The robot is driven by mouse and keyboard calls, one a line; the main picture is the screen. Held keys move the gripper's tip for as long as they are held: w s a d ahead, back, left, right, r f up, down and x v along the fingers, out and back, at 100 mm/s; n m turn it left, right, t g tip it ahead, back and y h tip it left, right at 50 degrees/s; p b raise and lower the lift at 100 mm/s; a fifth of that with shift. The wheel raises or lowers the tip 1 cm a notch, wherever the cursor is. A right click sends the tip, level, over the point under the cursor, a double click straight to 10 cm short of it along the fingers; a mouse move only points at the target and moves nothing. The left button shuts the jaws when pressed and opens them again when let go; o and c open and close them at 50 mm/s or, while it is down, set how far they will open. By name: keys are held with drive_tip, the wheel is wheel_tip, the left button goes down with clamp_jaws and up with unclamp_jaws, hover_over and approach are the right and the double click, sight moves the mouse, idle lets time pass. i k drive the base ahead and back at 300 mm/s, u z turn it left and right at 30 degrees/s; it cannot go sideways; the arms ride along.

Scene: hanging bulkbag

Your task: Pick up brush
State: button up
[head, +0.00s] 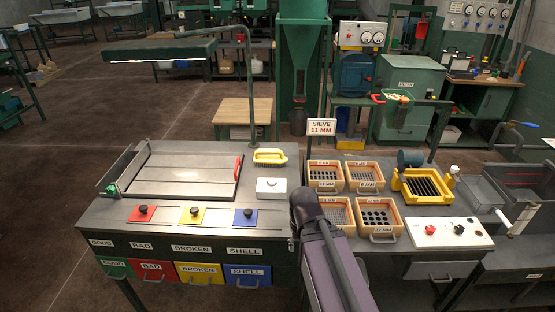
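I cannot make out a brush with certainty. A small green bucket (396,98) hangs at the back right of the bench. A red handle-like piece (378,98) shows at its left rim, too small to identify. A yellow object with a pale middle (269,156) lies at the back of the left bench; I cannot tell what it is. My purple arm with a dark rounded joint rises from the bottom centre, over the gap between the benches. My gripper's fingers do not show.
The left bench holds a flat sorting tray (180,172), a white box (271,189) and colored plates with black knobs. Wooden sieves (323,177), a yellow-framed sieve (424,186) and a white control panel (437,232) crowd the right bench. A lamp (160,49) overhangs the left bench.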

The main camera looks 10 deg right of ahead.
sight(280, 158)
drive_tip(key=u, duration=0.05)
drive_tip(key=i, duration=1)
drive_tip(key=z, duration=0.05)
